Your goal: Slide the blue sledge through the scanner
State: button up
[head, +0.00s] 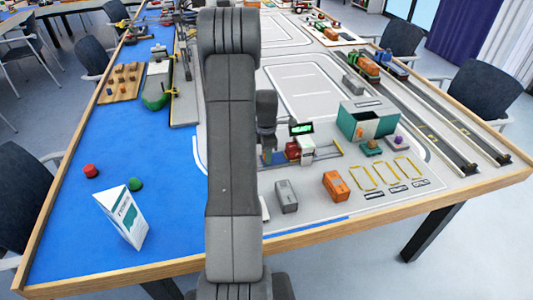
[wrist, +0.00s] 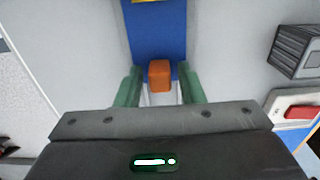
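The blue sledge (wrist: 157,35) lies ahead of my gripper in the wrist view, with an orange block (wrist: 159,75) at its near end. My gripper (wrist: 160,90) is open. Its two green fingers stand on either side of the orange block, with a gap on each side. In the head view my gripper (head: 268,142) points down, and a small blue part of the sledge (head: 276,157) shows beside it. The scanner (head: 306,148) is a small white and red stand just right of it, with a green-lit display (head: 302,128). My arm hides much of this area.
A grey container (head: 286,196) and an orange container (head: 335,186) stand in front of the scanner. A teal and grey shed (head: 366,118) is to the right. A yellow-ended rail (head: 338,148) extends right of the scanner. A white sign (head: 122,216) stands on the blue area at left.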

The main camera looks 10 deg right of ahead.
aim_at(279, 157)
grip_shut()
jog(key=shift+w+d, duration=0.1)
jog(key=shift+d, duration=2.25)
jog(key=shift+o, duration=1.3)
grip_release()
jog(key=shift+a, duration=0.1)
notch_tip(279, 157, up, 14)
jog(key=shift+f, duration=0.1)
